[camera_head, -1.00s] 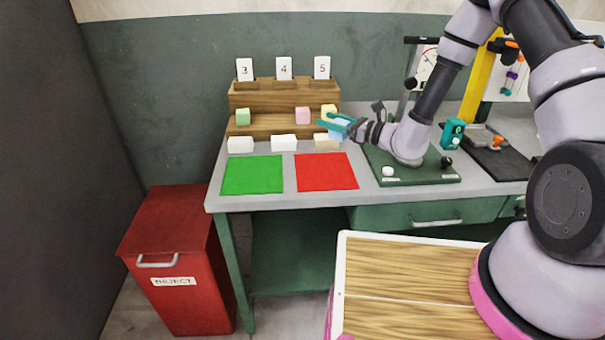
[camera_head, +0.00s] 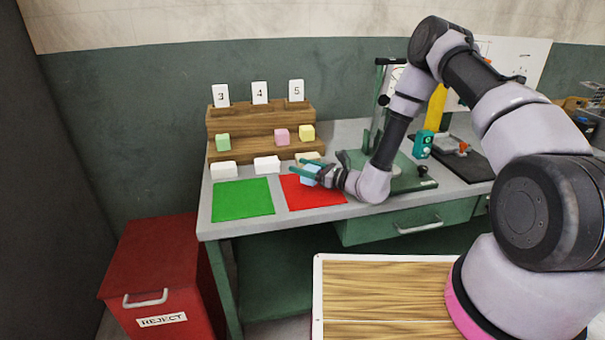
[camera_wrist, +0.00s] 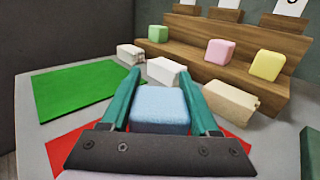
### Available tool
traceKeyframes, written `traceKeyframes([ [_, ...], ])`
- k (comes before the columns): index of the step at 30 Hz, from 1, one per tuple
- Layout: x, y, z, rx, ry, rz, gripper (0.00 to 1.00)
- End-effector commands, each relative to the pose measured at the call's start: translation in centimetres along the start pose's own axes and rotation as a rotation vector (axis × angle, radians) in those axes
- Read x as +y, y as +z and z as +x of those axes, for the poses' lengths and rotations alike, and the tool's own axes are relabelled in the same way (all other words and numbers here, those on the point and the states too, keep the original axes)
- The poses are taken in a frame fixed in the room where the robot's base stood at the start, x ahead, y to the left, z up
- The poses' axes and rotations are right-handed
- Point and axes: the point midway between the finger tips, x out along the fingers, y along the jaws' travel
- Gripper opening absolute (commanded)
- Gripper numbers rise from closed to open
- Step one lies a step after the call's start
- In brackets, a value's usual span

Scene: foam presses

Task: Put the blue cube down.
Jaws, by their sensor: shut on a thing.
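The light blue cube (camera_wrist: 160,108) is between the two teal fingers of my gripper (camera_wrist: 161,95) in the wrist view. My gripper (camera_head: 306,173) is shut on it. In the head view the blue cube (camera_head: 311,175) is over the red mat (camera_head: 313,197), near its back edge. I cannot tell whether the cube touches the mat.
A wooden stepped rack (camera_head: 262,123) with number cards 3, 4 and 5 holds a green cube (camera_head: 223,142), a pink cube (camera_head: 282,136) and a yellow cube (camera_head: 307,132). White blocks (camera_head: 267,164) stand before it. A press (camera_head: 405,172) is right. A red REJECT bin (camera_head: 160,270) is left.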

Motion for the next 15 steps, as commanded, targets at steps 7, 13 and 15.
traceKeyframes([
  [7,0.0,-2.2,0.0,0.0,0.0,-0.001,0.0],
  [13,0.0,-2.3,0.0,0.0,0.0,0.0,0.0],
  [15,0.0,-2.5,0.0,0.0,0.0,0.0,0.0],
])
